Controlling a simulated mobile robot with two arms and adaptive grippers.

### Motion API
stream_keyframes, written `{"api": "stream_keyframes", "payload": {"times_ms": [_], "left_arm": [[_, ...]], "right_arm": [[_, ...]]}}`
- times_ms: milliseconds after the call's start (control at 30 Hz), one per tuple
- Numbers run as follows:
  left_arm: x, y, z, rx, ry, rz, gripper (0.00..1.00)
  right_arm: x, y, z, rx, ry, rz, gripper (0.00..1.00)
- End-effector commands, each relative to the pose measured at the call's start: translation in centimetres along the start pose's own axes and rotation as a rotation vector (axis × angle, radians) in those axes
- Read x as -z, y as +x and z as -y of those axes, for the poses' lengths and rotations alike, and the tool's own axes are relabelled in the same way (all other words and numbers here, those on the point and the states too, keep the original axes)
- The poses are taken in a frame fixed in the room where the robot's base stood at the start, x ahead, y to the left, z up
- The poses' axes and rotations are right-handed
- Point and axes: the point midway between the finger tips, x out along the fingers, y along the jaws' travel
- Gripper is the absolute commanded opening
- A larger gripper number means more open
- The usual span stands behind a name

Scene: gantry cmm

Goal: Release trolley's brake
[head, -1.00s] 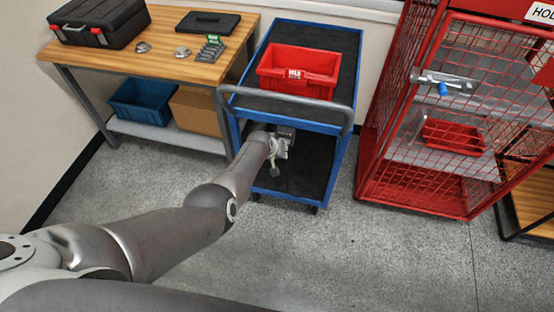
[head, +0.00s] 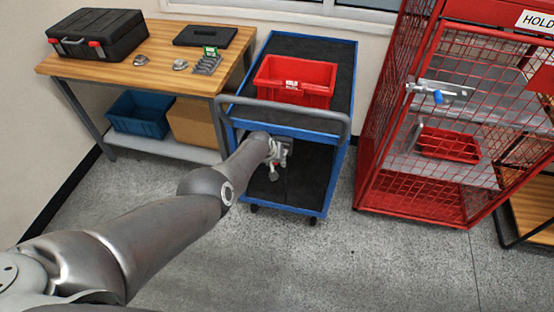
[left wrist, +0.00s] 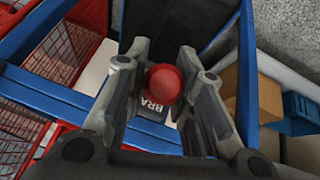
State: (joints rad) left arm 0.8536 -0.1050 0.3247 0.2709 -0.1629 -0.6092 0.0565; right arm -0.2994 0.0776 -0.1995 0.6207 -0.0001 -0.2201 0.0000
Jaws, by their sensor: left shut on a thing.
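The blue trolley (head: 310,50) stands in the middle of the head view, with a black upper deck, a black lower deck and a grey push handle (head: 285,107). My left gripper (head: 277,162) reaches in below the handle at the trolley's near end. In the left wrist view, the brake's round red knob (left wrist: 164,83) sits between the fingers of my left gripper (left wrist: 165,75), which is shut on it. A dark label reading "BRA" (left wrist: 153,103) shows behind the knob, partly covered. The brake's lever is mostly hidden. My right gripper is not in view.
A red bin (head: 295,88) sits on the trolley's upper deck. A wooden workbench (head: 130,70) with a black case (head: 98,36) stands to the left. A red mesh cage (head: 400,190) stands to the right. The grey floor in front is clear.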

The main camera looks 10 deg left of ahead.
Motion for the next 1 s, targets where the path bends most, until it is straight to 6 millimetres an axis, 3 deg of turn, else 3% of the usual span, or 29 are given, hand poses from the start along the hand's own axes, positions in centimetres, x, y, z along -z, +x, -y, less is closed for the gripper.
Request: {"api": "stream_keyframes", "payload": {"times_ms": [67,100,233,700,1000], "left_arm": [[0.6,-0.2,-0.1,-0.002,-0.001,-0.010,0.00],[0.6,-0.2,-0.1,-0.002,-0.001,-0.010,0.28],[0.4,-0.1,-0.1,-0.001,-0.001,-0.008,0.44],[0.1,-0.1,0.0,0.000,0.000,-0.002,0.46],[0.2,-1.1,-0.1,0.001,0.001,-0.003,0.46]], "right_arm": [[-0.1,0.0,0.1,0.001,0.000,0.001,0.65],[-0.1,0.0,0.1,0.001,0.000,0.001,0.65],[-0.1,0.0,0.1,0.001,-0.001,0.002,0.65],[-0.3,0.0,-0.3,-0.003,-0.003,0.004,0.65],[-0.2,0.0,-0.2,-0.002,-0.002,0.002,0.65]]}}
